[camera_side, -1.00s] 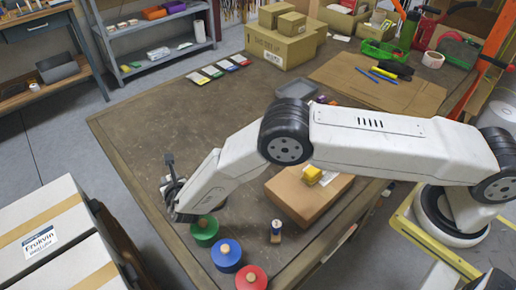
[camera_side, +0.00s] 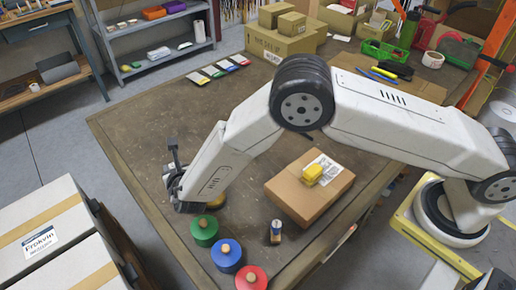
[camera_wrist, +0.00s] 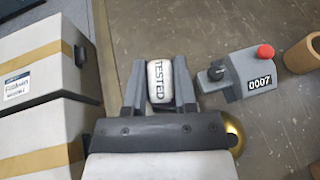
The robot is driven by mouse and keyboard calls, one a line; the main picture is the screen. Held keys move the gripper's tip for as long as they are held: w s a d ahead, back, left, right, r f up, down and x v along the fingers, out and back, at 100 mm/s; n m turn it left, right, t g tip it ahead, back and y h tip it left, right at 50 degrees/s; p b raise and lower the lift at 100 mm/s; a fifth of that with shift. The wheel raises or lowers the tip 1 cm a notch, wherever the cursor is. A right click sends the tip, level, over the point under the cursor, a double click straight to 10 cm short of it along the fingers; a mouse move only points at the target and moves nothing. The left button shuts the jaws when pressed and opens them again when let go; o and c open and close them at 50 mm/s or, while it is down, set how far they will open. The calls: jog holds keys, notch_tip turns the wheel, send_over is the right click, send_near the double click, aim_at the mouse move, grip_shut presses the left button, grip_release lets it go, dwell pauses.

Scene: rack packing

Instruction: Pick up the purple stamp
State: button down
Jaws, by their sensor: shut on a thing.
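My gripper (camera_wrist: 159,88) is shut on a small white-and-grey thing labelled TESTED (camera_wrist: 159,82), which sits between the two fingers. No purple shows on its visible face, so I cannot tell whether it is the purple stamp. In the side view my gripper (camera_side: 180,188) is near the left edge of the bench, and what it holds is hidden there. No purple stamp can be made out on the bench in either current view.
Green (camera_side: 204,231), blue (camera_side: 226,256) and red (camera_side: 250,279) knobbed round pieces line the front edge. A grey numbering device (camera_wrist: 245,78) reading 0007 sits beside my gripper. A cardboard box (camera_side: 300,197) stands right. The bench's far left is mostly clear.

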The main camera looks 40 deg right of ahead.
jog(key=s+d+r, duration=0.4)
jog(key=s+r, duration=0.2)
jog(key=s, duration=0.4)
jog(key=shift+s+d+r, duration=0.15)
jog(key=shift+d+r, duration=0.1)
jog(key=shift+r, duration=0.1)
dwell(0.4)
